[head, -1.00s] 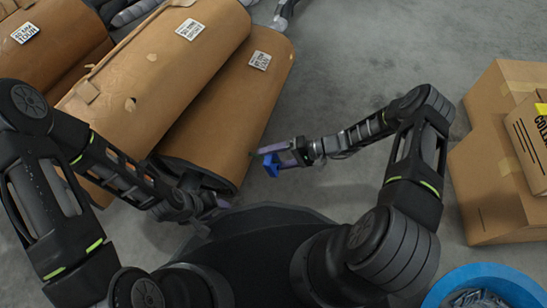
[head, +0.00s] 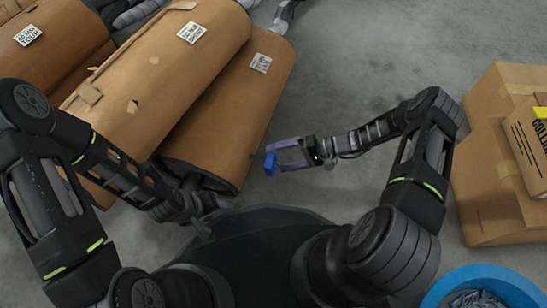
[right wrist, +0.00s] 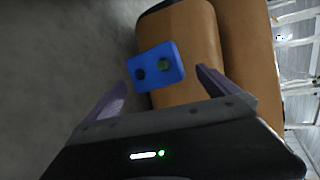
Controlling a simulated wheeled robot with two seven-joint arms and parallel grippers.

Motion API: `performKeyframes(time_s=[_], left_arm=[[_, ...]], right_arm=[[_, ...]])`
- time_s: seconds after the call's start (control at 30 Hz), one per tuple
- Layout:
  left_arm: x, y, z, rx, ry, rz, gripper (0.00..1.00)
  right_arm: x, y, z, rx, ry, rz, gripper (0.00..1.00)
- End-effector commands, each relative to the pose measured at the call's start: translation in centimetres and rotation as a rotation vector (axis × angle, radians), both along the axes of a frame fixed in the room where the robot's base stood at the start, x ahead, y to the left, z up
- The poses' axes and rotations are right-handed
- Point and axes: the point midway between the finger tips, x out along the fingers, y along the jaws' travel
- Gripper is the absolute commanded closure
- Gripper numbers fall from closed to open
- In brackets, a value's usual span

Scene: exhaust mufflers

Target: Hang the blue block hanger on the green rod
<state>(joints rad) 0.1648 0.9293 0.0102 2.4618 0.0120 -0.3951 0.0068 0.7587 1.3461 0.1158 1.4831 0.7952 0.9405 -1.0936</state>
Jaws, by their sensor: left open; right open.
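The blue block hanger (head: 270,164) is beside the right side of the nearest brown wrapped roll in the head view. My left gripper (head: 222,203) is open and empty, low near my base at the roll's front end.
Large brown wrapped rolls (head: 160,65) with white labels fill the upper left. Cardboard boxes (head: 490,160) stand at the right, and a blue bin (head: 490,275) is at the lower right. The grey floor between is clear.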

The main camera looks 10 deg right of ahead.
Motion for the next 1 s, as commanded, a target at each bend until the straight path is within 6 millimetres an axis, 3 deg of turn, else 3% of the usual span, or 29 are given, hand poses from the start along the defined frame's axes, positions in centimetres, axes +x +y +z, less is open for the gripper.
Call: performKeyframes(time_s=[0.1,0.3,1.0], left_arm=[[-0.1,0.0,0.8,0.001,0.001,-0.001,0.51],[-0.2,-0.1,1.0,0.002,0.001,-0.002,0.51],[-0.2,-0.1,1.0,0.002,0.001,-0.001,0.51]], right_arm=[[-0.3,-1.9,1.1,-0.001,-0.001,0.0,0.0],[-0.7,-3.6,1.7,0.003,0.001,0.002,0.0],[-0.8,-3.6,1.6,0.003,0.001,0.002,0.0]])
